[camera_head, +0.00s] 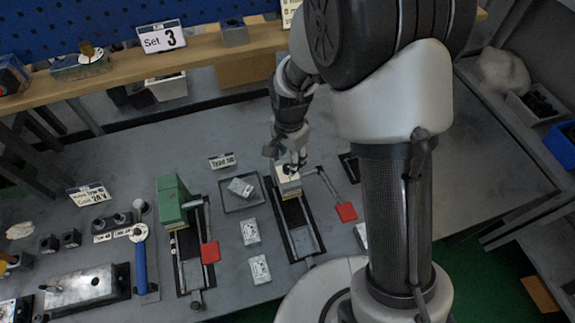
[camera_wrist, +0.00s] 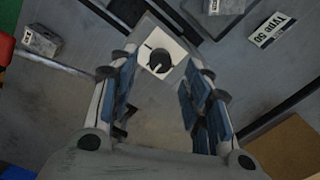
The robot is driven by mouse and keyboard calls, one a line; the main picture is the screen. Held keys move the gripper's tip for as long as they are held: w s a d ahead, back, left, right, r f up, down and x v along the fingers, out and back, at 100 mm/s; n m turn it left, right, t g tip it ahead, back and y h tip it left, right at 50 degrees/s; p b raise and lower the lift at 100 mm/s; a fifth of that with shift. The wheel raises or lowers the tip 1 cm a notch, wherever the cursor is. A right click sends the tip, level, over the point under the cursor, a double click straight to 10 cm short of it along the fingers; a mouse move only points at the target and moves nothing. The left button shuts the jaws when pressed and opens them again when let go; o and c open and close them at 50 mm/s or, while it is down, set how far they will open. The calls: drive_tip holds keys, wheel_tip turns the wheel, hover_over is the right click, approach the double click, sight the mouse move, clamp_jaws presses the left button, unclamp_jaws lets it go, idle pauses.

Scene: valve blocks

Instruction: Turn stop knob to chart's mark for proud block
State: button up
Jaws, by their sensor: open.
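A black stop knob (camera_wrist: 158,61) with a pale pointer line sits on a white square plate (camera_wrist: 160,45) in the wrist view. In the head view, that pale-topped block (camera_head: 289,180) stands in the right-hand dark fixture, partly hidden by my gripper. My gripper (camera_head: 287,160) is over it, pointing down. In the wrist view, my gripper (camera_wrist: 158,66) is open, with its blue-padded fingers on either side of the knob; I cannot tell whether they touch it. A card reading "Set 3" (camera_head: 162,37) stands on the shelf. Another card (camera_head: 290,12) is partly hidden by my arm.
A green block (camera_head: 172,203) stands in the left fixture. Red-ended levers (camera_head: 346,212) (camera_head: 210,253) extend beside both fixtures. A tray (camera_head: 243,206) holds a small grey block, and grey blocks (camera_head: 250,232) lie between the fixtures. A "Type 50" card (camera_head: 222,161) stands behind the tray.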

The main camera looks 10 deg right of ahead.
sight(287, 168)
drive_tip(key=shift+f, duration=1.8)
drive_tip(key=shift+c, duration=0.5)
clamp_jaws()
